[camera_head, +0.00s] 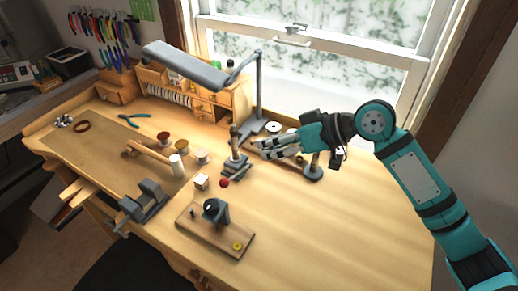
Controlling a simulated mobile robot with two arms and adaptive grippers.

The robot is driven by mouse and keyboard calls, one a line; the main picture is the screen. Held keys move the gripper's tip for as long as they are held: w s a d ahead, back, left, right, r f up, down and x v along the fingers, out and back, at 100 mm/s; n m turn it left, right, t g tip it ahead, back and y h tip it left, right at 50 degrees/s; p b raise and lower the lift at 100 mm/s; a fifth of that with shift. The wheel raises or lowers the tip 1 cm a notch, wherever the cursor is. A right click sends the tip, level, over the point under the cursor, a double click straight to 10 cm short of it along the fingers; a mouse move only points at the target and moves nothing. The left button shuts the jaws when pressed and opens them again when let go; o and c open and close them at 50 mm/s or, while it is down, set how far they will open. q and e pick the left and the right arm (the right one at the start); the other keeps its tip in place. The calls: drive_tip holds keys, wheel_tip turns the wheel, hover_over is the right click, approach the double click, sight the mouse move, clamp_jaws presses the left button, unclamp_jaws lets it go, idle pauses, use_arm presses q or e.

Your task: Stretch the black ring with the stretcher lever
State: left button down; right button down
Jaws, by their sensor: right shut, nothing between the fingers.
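My right gripper (262,148) reaches in from the right over the bench, its fingers pointing left and closed with nothing held. Just left of the fingertips stands a small dark metal tool with an upright post (235,158), which looks like the stretcher with its lever; I cannot tell whether the fingers touch it. I cannot make out a black ring with certainty. A dark round part (211,206) sits on a grey holder on a wooden board, in front of the tool. My left gripper is not in view.
The wooden board (230,240) lies near the front edge. A grey vise (145,197) is at the front left. A lamp (190,68) overhangs the back. The bench's right side is clear.

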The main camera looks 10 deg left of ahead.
drive_tip(key=p, duration=0.3)
hover_over(227, 182)
drive_tip(key=w+d, duration=0.2)
drive_tip(key=w, duration=0.1)
wheel_tip(227, 182, down, 4)
drive_tip(key=shift+s+a+f+p, duration=0.1)
drive_tip(key=shift+s+f+p, duration=0.1)
drive_tip(key=shift+f, duration=0.5)
drive_tip(key=shift+s+a+f+p, duration=0.15)
drive_tip(key=shift+s+f+p, duration=0.1)
drive_tip(key=shift+f, duration=0.45)
drive_tip(key=shift+s+a+f+p, duration=0.1)
drive_tip(key=shift+s+f+p, duration=0.1)
drive_tip(key=shift+f, duration=0.5)
drive_tip(key=shift+f, duration=0.1)
drive_tip(key=f, duration=0.1)
drive_tip(key=s, duration=0.1)
drive_tip(key=s+f+t+b, duration=0.1)
drive_tip(key=shift+a+f+n+h, duration=0.25)
drive_tip(key=shift+f+n+h, duration=0.05)
drive_tip(key=shift+n, duration=0.1)
drive_tip(key=shift+w, duration=0.1)
drive_tip(key=shift+r, duration=0.1)
